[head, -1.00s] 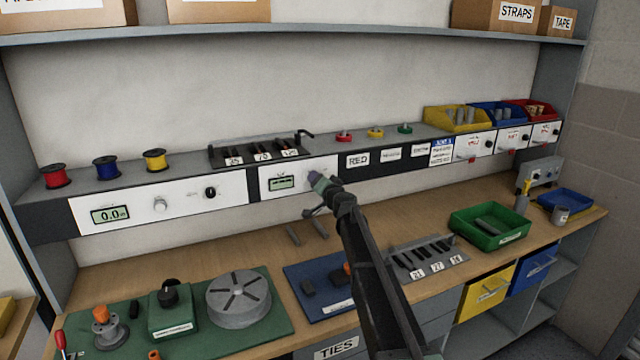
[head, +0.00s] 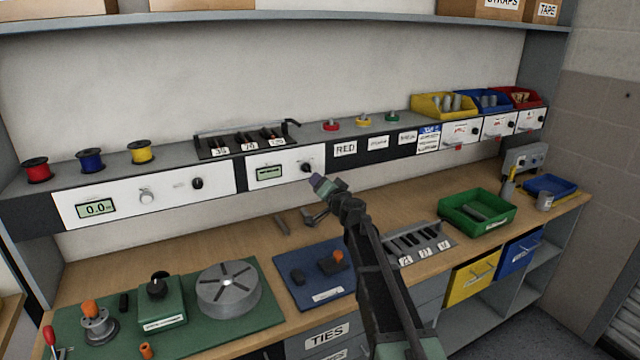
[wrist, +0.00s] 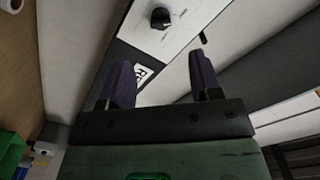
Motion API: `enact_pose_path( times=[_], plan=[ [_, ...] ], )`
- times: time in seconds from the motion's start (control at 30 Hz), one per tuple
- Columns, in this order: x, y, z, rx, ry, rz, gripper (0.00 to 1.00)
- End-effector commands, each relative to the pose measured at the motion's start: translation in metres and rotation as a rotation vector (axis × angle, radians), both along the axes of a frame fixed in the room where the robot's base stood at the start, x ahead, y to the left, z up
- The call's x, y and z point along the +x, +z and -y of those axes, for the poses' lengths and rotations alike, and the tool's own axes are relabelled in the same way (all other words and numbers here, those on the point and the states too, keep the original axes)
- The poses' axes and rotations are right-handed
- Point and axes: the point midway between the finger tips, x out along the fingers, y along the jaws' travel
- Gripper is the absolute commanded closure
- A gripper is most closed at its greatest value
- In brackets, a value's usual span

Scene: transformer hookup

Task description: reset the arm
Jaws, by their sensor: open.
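My gripper (wrist: 164,85) is open and empty in the wrist view, its two purple-tipped fingers apart. Between and beyond the fingers are a white panel with a black knob (wrist: 161,18) and part of a label. In the head view my gripper (head: 321,184) is at the end of the dark arm, in front of the shelf-front panel with a small display (head: 269,173) and a black knob (head: 306,167). I cannot tell from this view whether it touches the panel.
The bench (head: 230,236) holds a green mat (head: 219,319), a blue mat (head: 292,283), a slotted rack (head: 440,240) and a green bin (head: 455,217). Spools, a tool rack (head: 204,150) and coloured bins stand on the ledge above.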

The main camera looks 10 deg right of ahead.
Motion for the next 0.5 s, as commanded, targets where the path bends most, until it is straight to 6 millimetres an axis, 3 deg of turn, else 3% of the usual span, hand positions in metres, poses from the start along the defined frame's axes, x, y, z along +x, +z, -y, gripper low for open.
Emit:
enact_pose_path(
  times=[0.1,0.17,0.23,0.37,0.43,0.5],
  plan=[
    [-0.001,0.0,-0.003,0.037,0.019,-0.011,0.42],
    [-0.007,-0.005,-0.018,0.047,0.103,-0.044,0.42],
    [-0.039,-0.024,-0.042,-0.009,0.251,-0.145,0.42],
    [-0.14,-0.086,-0.076,-0.204,0.483,-0.49,0.42],
    [-0.202,-0.12,-0.076,-0.323,0.539,-0.723,0.42],
    [-0.264,-0.147,-0.064,-0.442,0.538,-0.956,0.42]
  ],
)
